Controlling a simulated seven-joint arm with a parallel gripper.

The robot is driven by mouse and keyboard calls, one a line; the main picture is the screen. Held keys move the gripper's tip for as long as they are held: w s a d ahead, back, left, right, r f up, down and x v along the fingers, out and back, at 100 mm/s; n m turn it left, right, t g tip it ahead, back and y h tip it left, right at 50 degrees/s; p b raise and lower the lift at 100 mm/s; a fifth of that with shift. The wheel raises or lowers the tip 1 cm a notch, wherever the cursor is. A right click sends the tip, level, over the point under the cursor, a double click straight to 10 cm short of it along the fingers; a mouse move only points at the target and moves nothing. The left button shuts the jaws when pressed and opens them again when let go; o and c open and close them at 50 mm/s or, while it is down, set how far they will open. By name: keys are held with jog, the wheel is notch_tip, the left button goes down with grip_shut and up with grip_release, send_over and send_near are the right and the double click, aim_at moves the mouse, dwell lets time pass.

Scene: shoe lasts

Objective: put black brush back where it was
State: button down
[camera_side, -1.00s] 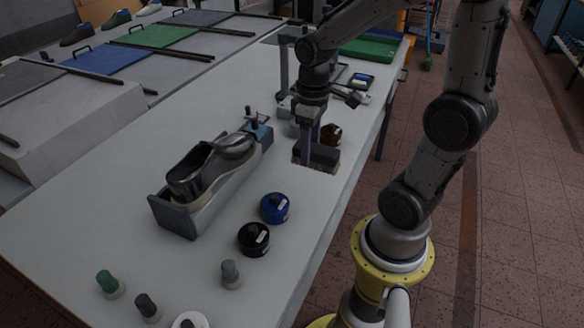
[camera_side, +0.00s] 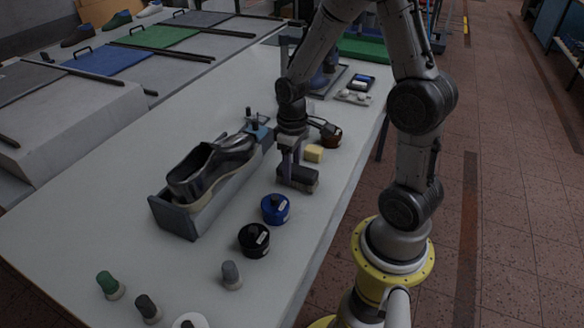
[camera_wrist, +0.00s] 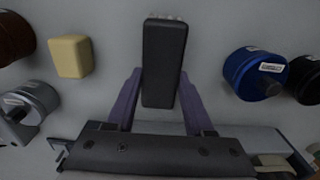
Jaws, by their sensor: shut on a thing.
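The black brush (camera_side: 298,178) is a dark oblong block. It is at the table's right side, between the shoe holder and the table edge. My gripper (camera_side: 291,163) is above it with its purple fingers closed on its sides. In the wrist view the brush (camera_wrist: 163,60) lies between the two fingers of my gripper (camera_wrist: 160,78), with its long side pointing away from the wrist. Pale bristle tips show at its far end. It is low over the table; I cannot tell whether it touches the surface.
A yellow block (camera_side: 313,153) and a brown jar (camera_side: 331,138) are just behind the brush. A blue jar (camera_side: 275,209) and a black jar (camera_side: 254,240) are in front. A dark shoe (camera_side: 207,170) sits in a grey holder (camera_side: 180,222) to the left.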

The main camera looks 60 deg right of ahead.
jog(key=shift+f, duration=0.1)
jog(key=shift+c, duration=1.4)
grip_release()
notch_tip(320, 180, up, 11)
jog(key=s+a+r+t, duration=0.5)
jog(key=s+a+r, duration=0.2)
jog(key=s+a, duration=0.3)
jog(key=shift+s+a+r+t, duration=0.25)
jog(key=shift+s+r+t, duration=0.05)
jog(key=shift+s, duration=0.5)
